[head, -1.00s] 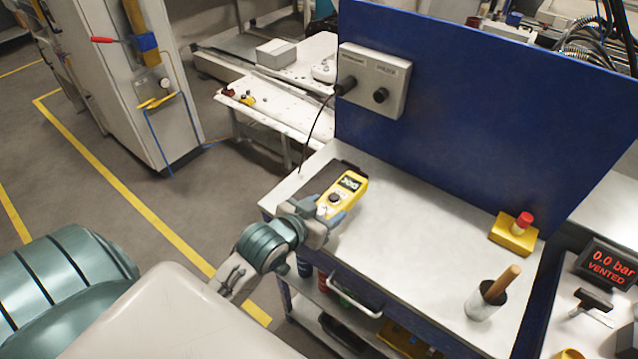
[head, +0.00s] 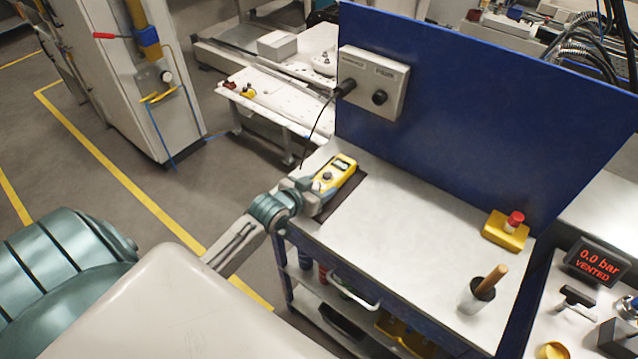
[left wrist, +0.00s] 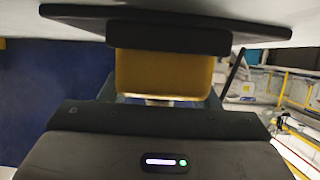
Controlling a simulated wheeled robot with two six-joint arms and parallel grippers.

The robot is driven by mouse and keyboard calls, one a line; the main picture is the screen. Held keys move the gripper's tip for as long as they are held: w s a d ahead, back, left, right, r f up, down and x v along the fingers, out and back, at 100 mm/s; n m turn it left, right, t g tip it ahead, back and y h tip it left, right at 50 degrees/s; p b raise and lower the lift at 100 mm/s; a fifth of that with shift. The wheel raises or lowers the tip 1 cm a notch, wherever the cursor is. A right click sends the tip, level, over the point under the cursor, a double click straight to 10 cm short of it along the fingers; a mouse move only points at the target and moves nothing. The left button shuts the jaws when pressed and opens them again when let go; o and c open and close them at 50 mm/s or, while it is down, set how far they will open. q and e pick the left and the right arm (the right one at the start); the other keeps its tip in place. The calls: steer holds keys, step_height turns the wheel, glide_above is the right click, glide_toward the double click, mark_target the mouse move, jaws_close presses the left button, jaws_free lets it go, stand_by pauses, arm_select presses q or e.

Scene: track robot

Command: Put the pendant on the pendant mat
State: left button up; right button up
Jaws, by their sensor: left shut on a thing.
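The yellow pendant (head: 335,176) with its small display and dark knob is held over the dark pendant mat (head: 349,193) at the left end of the bench top. My left gripper (head: 324,187) is shut on the pendant from its near end. In the left wrist view, the yellow pendant body (left wrist: 163,74) sits between the fingers, and its black end meets the mat (left wrist: 262,29) in the picture. I cannot tell whether it touches the mat. The pendant and gripper hide part of the mat. My right gripper is out of view.
A blue panel (head: 480,110) with a grey socket box (head: 373,82) stands behind the bench, and a dark cable hangs from the box. A yellow box with a red button (head: 506,230) and a cup with a wooden handle (head: 479,292) stand right. The middle bench top is clear.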

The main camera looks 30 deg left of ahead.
arm_select(q)
steer(key=shift+f, duration=0.1)
steer(key=o, duration=1.5)
steer(key=b+v, duration=0.1)
steer(key=v, duration=1.1)
